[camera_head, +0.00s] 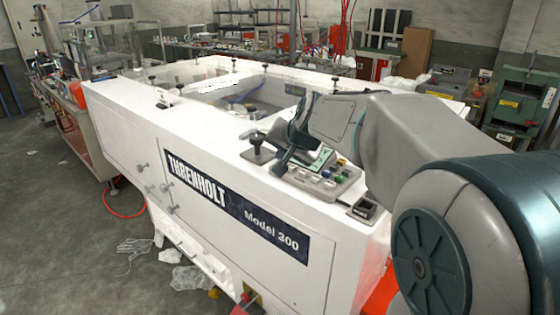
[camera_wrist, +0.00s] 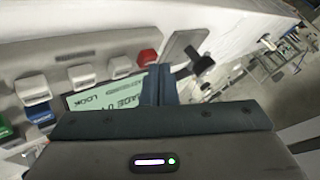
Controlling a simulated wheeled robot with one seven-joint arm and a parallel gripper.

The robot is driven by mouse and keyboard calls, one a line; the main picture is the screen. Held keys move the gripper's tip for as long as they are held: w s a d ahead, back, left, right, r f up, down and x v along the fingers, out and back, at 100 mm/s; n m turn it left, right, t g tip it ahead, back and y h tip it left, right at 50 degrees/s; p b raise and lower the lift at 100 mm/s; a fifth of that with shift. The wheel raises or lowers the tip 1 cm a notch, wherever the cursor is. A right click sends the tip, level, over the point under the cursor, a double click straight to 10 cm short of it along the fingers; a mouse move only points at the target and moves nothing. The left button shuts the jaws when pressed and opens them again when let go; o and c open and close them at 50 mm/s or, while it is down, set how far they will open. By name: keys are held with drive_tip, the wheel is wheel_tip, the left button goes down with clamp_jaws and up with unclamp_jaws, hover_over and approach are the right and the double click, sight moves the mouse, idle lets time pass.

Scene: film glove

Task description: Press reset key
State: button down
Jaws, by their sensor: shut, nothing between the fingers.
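The grey control panel (camera_head: 322,182) sits on the front ledge of the white Threnholt machine (camera_head: 240,180). In the wrist view the panel shows a display (camera_wrist: 105,95), a red key (camera_wrist: 147,58), several white keys (camera_wrist: 81,75) and, at the left, a blue key (camera_wrist: 40,112) and a green one (camera_wrist: 6,130). No key label is readable as reset. My gripper (camera_head: 284,168) is shut and empty, over the end of the panel by the display. In the wrist view its fingertips (camera_wrist: 159,70) appear beside the red key; I cannot tell whether they touch anything. My fingers hide part of the display.
A black knob (camera_head: 257,141) stands on the ledge just left of my gripper. A small black block (camera_head: 364,208) sits at the ledge's right end. The machine's open basin (camera_head: 265,100) lies behind. Open grey floor (camera_head: 60,220) is at the left.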

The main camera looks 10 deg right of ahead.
drive_tip(key=shift+r+p, duration=0.4)
drive_tip(key=shift+r, duration=0.4)
wheel_tip(320, 180, up, 5)
drive_tip(key=p, duration=0.3)
drive_tip(key=shift+p, duration=0.3)
drive_tip(key=s+f+n+g, duration=0.1)
drive_tip(key=s+f, duration=0.3)
drive_tip(key=s, duration=0.5)
drive_tip(key=s+f+n+g+h, duration=0.1)
drive_tip(key=s+f+n+g, duration=0.1)
drive_tip(key=s, duration=0.7)
drive_tip(key=s+f+n+g+h, duration=0.1)
drive_tip(key=s+f+n+g, duration=0.1)
drive_tip(key=s+f, duration=0.5)
drive_tip(key=shift+s+a+n, duration=0.15)
drive_tip(key=shift+s+n, duration=0.65)
drive_tip(key=shift+s, duration=0.15)
drive_tip(key=shift+a+f, duration=0.1)
drive_tip(key=shift+a, duration=0.1)
